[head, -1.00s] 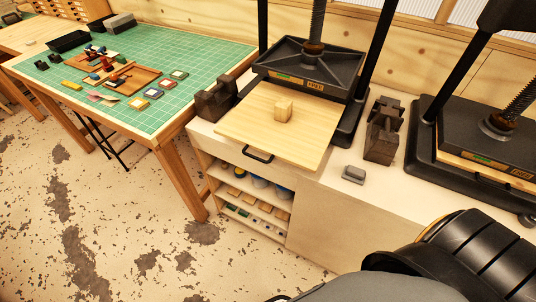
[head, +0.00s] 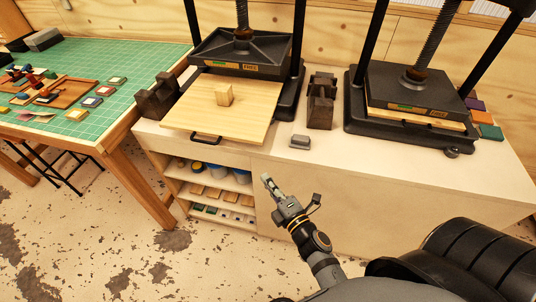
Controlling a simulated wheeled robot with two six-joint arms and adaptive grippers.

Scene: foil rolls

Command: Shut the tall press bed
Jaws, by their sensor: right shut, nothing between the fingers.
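The tall press (head: 240,52) stands on the cabinet top, its black platen raised under a screw. Its pale wooden bed (head: 250,110) is slid out toward me and overhangs the cabinet's front edge. A small wooden block (head: 224,95) sits on the bed. A black handle (head: 205,138) is on the bed's front edge. My right gripper (head: 267,181) is shut and empty, in front of the cabinet, below and to the right of the handle, apart from it. My left gripper is not in view.
A second press (head: 415,95) stands at right with its bed in. Dark iron weights (head: 321,103) and (head: 158,97) flank the tall press. A small grey block (head: 300,142) lies near the cabinet's front edge. A green-topped table (head: 120,65) is at left.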

